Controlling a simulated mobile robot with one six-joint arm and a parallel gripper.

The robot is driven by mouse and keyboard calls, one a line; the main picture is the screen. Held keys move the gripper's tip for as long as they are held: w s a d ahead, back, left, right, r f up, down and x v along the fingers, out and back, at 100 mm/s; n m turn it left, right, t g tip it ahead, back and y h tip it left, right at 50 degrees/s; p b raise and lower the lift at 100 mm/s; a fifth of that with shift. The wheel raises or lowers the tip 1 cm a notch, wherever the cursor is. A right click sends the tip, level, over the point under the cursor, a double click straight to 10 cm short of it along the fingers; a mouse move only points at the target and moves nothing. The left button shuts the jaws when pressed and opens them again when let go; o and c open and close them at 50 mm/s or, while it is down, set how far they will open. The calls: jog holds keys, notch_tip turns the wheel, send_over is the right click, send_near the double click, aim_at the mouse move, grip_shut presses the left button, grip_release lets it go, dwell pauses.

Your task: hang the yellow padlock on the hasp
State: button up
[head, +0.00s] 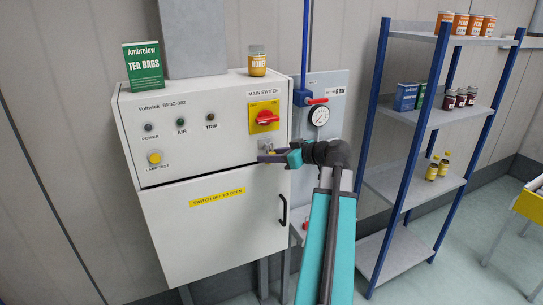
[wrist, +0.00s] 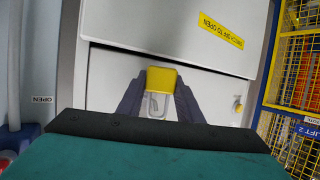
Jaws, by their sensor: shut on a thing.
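The yellow padlock (wrist: 161,79) is between the two dark fingers of my gripper (wrist: 158,92) in the wrist view, and its grey shackle (wrist: 153,105) shows. My gripper (head: 264,157) is shut on it, at the right side of the grey cabinet's front, below the main switch. In the head view the padlock is small and mostly hidden by the fingers. The grey metal hasp (head: 266,144) is just above the fingers, close to them. I cannot tell whether the shackle is around the hasp or only beside it.
The cabinet (head: 170,220) carries a red-and-yellow main switch (head: 264,117), a yellow lamp test button (head: 154,158) and a door handle (head: 283,210). A tea box (head: 143,66) and honey jar (head: 257,60) stand on top. A gauge (head: 319,116) and blue shelf rack (head: 420,110) are to the right.

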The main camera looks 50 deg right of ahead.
jog(key=shift+w+d+f+b, duration=0.15)
jog(key=shift+w+b, duration=0.1)
jog(key=shift+b, duration=0.4)
jog(key=shift+w+f+b, duration=0.1)
jog(key=shift+f+b, duration=0.2)
jog(key=shift+b, duration=0.55)
jog(key=o, duration=0.9)
jog(key=shift+o, duration=0.7)
jog(key=shift+s+d+r+b, duration=0.1)
jog(key=shift+s+d+b, duration=0.05)
jog(key=shift+s+b, duration=0.5)
jog(key=b+v, duration=0.4)
jog(key=v, duration=0.9)
jog(key=shift+a+r, duration=0.25)
jog(key=shift+r, duration=0.05)
jog(key=shift+f, duration=0.1)
